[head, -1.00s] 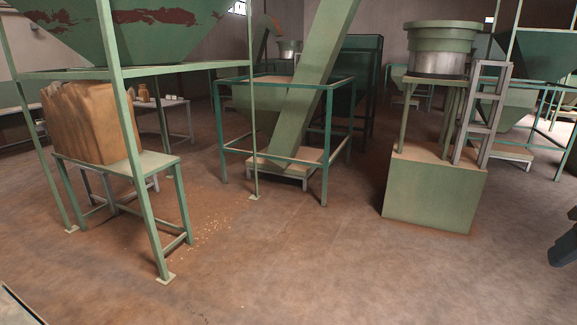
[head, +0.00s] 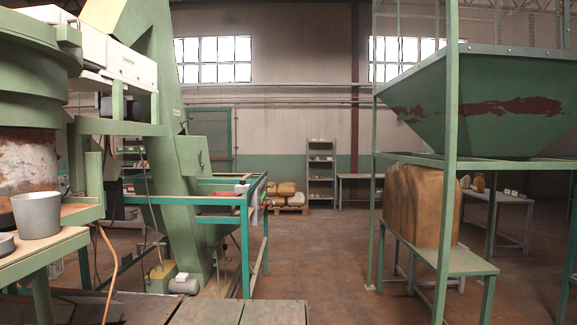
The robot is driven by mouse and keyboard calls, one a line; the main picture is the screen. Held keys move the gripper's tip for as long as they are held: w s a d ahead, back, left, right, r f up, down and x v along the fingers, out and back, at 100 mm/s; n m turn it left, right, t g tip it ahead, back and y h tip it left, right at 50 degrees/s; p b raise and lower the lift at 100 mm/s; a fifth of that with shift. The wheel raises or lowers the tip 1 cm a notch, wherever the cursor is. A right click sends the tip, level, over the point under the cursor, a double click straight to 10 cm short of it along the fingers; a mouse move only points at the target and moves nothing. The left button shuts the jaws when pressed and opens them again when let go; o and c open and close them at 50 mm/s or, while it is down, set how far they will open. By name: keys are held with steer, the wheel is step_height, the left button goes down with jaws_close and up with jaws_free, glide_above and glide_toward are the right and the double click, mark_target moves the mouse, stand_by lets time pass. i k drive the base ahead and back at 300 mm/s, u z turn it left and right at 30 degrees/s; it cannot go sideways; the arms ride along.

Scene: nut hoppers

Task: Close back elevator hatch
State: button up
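A green inclined elevator (head: 160,150) rises at the left of the head view, its foot down near a small grey motor (head: 184,285). A green box-like part (head: 192,155) juts from its right side; I cannot tell whether this is the back hatch. No hatch door can be made out clearly as open or shut. My gripper is not in view.
A teal frame (head: 245,240) stands right of the elevator. A green machine with a grey bucket (head: 38,214) is close at the left. A green hopper (head: 480,105) stands above a brown sack (head: 420,205) at the right. The middle floor (head: 325,245) is clear.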

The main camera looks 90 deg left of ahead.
mark_target(192, 151)
steer(key=u, duration=0.05)
steer(key=i, duration=0.15)
steer(key=u, duration=2.75)
steer(key=i, duration=1.65)
steer(key=u, duration=0.6)
steer(key=i, duration=1.05)
steer(key=u, duration=0.5)
